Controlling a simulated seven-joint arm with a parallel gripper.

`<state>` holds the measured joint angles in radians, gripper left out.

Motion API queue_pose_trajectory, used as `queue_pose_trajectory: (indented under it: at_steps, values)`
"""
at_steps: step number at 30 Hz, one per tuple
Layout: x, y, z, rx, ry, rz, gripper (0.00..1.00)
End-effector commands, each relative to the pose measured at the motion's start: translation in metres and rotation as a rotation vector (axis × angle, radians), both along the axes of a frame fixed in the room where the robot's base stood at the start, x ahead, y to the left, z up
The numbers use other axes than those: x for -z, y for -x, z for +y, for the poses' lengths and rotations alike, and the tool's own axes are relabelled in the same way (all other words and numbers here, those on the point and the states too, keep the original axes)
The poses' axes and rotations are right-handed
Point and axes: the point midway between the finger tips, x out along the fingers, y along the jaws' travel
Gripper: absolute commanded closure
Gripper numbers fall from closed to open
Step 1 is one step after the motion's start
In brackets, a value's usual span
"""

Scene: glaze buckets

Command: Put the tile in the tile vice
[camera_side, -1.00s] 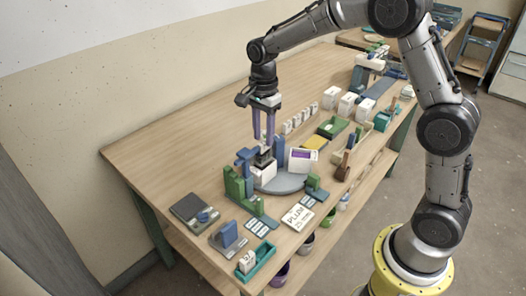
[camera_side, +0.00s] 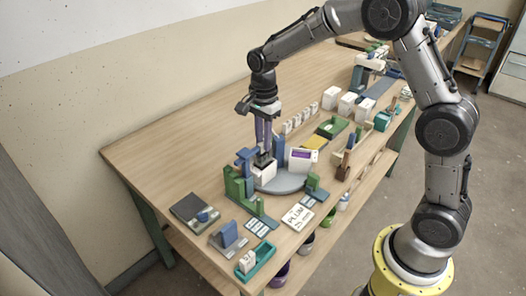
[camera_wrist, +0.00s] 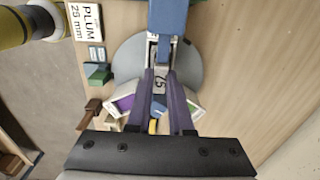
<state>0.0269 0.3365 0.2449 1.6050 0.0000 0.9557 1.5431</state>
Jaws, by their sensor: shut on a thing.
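The tile (camera_wrist: 159,82) is a small pale piece with dark marks, seen between the two purple fingers in the wrist view. My gripper (camera_side: 264,150) is shut on it, fingers pointing down. The tile vice (camera_side: 263,174) is a white block with dark jaws on top, standing on the round grey turntable. My fingertips are right at the dark jaws in the side view. The fingers mostly hide the tile there, and I cannot tell how deep it sits between the jaws.
Blue and green uprights (camera_side: 238,182) stand close left of the vice. A white box with a purple screen (camera_side: 302,159) stands close right. A teal tray (camera_side: 256,262) with white pieces lies in front. The left of the table is clear.

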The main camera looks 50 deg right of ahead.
Motion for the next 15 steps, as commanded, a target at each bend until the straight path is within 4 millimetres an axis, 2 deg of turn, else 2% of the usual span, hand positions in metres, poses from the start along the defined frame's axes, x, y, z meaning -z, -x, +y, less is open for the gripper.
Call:
queue_pose_trajectory:
  at_steps: [5, 15]
  values:
    - [-0.006, -0.001, 0.0, 0.0, 0.0, -0.004, 1.0]
    - [-0.034, -0.001, 0.0, 0.0, 0.0, -0.003, 1.0]
